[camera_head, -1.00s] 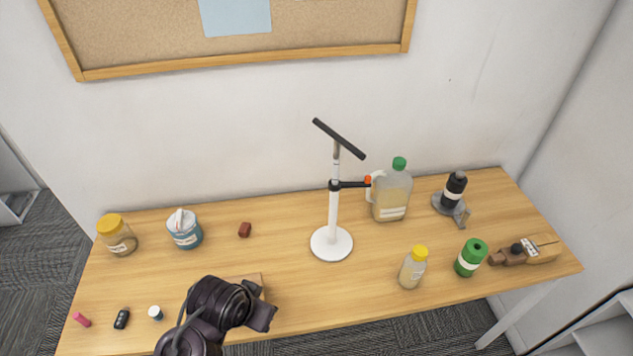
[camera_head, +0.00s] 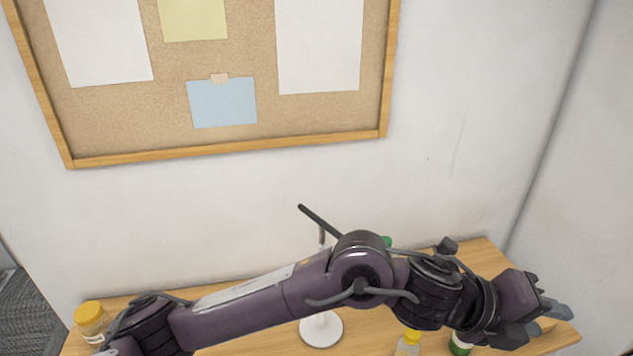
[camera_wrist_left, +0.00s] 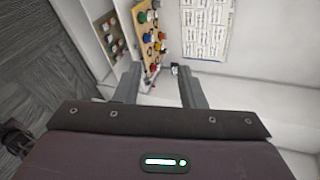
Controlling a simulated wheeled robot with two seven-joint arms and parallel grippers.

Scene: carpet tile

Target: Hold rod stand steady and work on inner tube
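The rod stand shows behind my left arm in the head view. Its round white base (camera_head: 321,332) is on the table and its black crossbar (camera_head: 318,219) is tilted at the top. A short piece of the thin inner tube (camera_head: 321,236) shows under the crossbar. My arm hides the outer tube and clamp. My left gripper (camera_head: 552,318) is at the table's right end, well to the right of the stand. In the left wrist view its fingers (camera_wrist_left: 160,90) are apart with nothing between them. My right gripper is not in view.
A yellow-lidded jar (camera_head: 90,320) is at the left. A yellow-capped bottle (camera_head: 408,344) and a green bottle (camera_head: 460,345) are below my forearm. A green cap (camera_head: 386,241) shows behind it. The pinboard (camera_head: 300,120) hangs on the wall. My arm covers much of the table (camera_head: 262,345).

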